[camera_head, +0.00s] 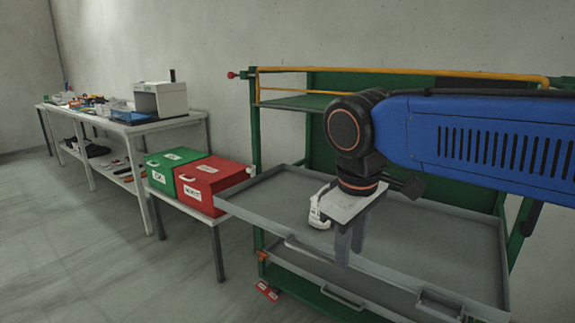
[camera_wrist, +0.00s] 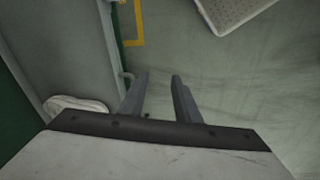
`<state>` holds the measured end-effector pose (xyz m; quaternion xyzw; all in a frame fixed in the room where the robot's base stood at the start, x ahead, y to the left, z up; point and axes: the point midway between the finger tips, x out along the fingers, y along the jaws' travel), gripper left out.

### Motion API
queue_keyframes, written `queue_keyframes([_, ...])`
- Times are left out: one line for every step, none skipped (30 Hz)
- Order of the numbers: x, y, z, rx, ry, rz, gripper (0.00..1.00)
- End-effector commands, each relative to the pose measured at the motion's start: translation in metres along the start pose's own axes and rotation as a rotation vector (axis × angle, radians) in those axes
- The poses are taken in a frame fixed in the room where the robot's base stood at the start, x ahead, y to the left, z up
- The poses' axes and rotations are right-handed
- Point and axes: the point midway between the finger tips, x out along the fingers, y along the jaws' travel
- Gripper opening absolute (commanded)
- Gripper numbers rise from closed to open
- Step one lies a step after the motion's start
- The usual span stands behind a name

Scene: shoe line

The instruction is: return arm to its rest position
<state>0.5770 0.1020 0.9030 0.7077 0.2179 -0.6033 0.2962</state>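My arm reaches in from the right in the head view, with its blue link level and its wrist bent down. My gripper (camera_head: 350,250) points down over the front part of the grey tray (camera_head: 420,225) of the green cart. The wrist view shows the two fingers (camera_wrist: 158,85) standing apart with nothing between them, so the gripper is open and empty. A white shoe-like object (camera_head: 318,208) is in the tray just left of the gripper, partly hidden by it. A white object also shows at the lower left of the wrist view (camera_wrist: 75,104).
The green cart (camera_head: 255,130) has a yellow rail (camera_head: 400,72) at the back. A green box (camera_head: 176,168) and a red box (camera_head: 212,181) stand on a small table to the left. A long cluttered table (camera_head: 125,125) stands farther back. The floor at left is clear.

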Motion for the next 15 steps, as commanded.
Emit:
queue_keyframes([0.005, 0.007, 0.011, 0.035, 0.009, -0.001, 0.29])
queue_keyframes([0.008, 0.01, 0.017, 0.056, 0.015, -0.002, 0.29])
queue_keyframes([0.014, 0.015, 0.026, 0.088, 0.024, -0.003, 0.29])
queue_keyframes([0.018, 0.019, 0.033, 0.113, 0.033, -0.004, 0.29])
queue_keyframes([0.022, 0.022, 0.04, 0.139, 0.039, -0.005, 0.29])
queue_keyframes([0.028, 0.027, 0.049, 0.175, 0.052, -0.005, 0.29])
queue_keyframes([0.033, 0.029, 0.057, 0.201, 0.058, -0.006, 0.29])
queue_keyframes([0.036, 0.032, 0.064, 0.227, 0.068, -0.006, 0.29])
queue_keyframes([0.043, 0.035, 0.073, 0.261, 0.077, -0.005, 0.29])
queue_keyframes([0.047, 0.037, 0.08, 0.286, 0.087, -0.004, 0.29])
queue_keyframes([0.051, 0.04, 0.087, 0.313, 0.094, -0.004, 0.29])
queue_keyframes([0.058, 0.042, 0.097, 0.348, 0.106, -0.003, 0.29])
queue_keyframes([0.062, 0.043, 0.103, 0.374, 0.114, -0.002, 0.29])
queue_keyframes([0.067, 0.044, 0.11, 0.401, 0.123, 0.0, 0.29])
queue_keyframes([0.073, 0.046, 0.12, 0.435, 0.133, 0.003, 0.29])
